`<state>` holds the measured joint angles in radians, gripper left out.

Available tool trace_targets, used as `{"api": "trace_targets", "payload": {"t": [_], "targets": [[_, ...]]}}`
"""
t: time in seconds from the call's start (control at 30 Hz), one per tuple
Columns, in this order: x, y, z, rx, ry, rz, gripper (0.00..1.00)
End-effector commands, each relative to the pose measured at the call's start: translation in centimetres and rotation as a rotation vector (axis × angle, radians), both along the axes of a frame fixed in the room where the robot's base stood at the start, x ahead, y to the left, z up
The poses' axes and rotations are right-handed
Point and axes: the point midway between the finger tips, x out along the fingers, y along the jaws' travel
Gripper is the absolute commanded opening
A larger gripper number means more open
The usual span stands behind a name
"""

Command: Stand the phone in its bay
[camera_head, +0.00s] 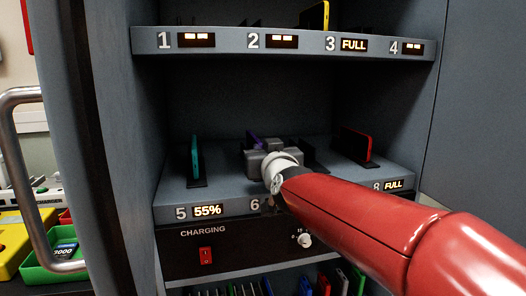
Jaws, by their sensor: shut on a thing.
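A purple phone (253,139) shows as a small patch just behind my gripper (258,146), above the bay marked 6 on the lower shelf (222,188). My gripper is shut on this phone. Most of the phone and the bay's floor are hidden behind the gripper and wrist, so I cannot tell whether the phone touches the bay. The display beside the 6 (254,205) is mostly covered by my arm.
A teal phone (195,157) stands in bay 5, display 55%. A red phone (356,144) stands in bay 8, display FULL. A dark holder (312,157) stands between, its label hidden. A yellow phone (319,15) is above bay 3. The upper shelf edge (230,41) overhangs.

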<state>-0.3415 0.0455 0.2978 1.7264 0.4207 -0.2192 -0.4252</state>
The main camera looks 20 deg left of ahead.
Motion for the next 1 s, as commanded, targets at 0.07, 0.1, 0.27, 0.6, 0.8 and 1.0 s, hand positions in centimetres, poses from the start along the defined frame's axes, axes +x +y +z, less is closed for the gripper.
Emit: {"api": "trace_targets", "payload": {"t": [0.07, 0.1, 0.27, 0.6, 0.8, 1.0], "targets": [[-0.01, -0.01, 0.04, 0.001, -0.002, 0.000, 0.00], [-0.01, -0.01, 0.00, 0.001, -0.002, 0.000, 0.00], [-0.01, 0.00, -0.20, 0.001, -0.002, 0.000, 0.00], [-0.01, 0.02, -0.39, 0.001, -0.002, 0.000, 0.26], [-0.01, 0.02, -0.42, 0.001, -0.001, 0.000, 0.36], [-0.28, -0.15, -0.54, -0.001, 0.001, 0.000, 0.36]]}}
